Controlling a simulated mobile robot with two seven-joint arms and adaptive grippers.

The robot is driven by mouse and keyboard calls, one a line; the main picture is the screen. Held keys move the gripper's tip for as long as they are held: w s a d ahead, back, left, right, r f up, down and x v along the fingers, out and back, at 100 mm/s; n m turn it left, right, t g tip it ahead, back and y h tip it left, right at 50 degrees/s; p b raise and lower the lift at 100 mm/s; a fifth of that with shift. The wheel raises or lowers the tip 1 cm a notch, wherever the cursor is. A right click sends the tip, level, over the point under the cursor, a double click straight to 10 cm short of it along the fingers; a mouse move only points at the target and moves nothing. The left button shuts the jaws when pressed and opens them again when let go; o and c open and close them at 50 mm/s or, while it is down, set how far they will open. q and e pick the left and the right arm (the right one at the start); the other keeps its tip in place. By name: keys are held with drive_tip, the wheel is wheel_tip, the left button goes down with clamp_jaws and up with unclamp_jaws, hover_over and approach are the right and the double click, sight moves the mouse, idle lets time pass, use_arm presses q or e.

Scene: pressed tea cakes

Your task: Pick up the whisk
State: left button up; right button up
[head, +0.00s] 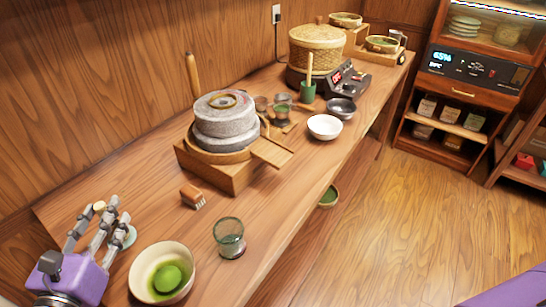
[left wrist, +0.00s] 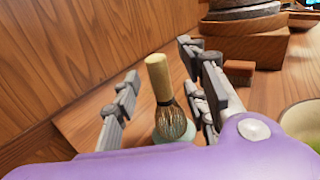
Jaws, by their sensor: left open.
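The whisk (left wrist: 172,118) stands upright in the left wrist view, with a pale bamboo handle on top and brown tines below. It sits on a pale green holder (left wrist: 162,136), partly hidden behind my purple gripper body. My left gripper (left wrist: 166,82) is open, with one finger left of the whisk and the others to its right. In the head view my left gripper (head: 100,217) is at the table's near left end. Only the pale handle end of the whisk (head: 99,206) shows there between the fingers.
A small brush (head: 192,196) and a stone mill (head: 224,124) are farther back. The wooden wall is close on the left.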

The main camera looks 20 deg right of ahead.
use_arm(q)
drive_tip(key=shift+w+d, duration=0.2)
drive_tip(key=shift+w, duration=0.5)
drive_tip(key=shift+s, duration=0.1)
drive_tip(key=c, duration=0.9)
drive_tip(key=shift+c, duration=0.2)
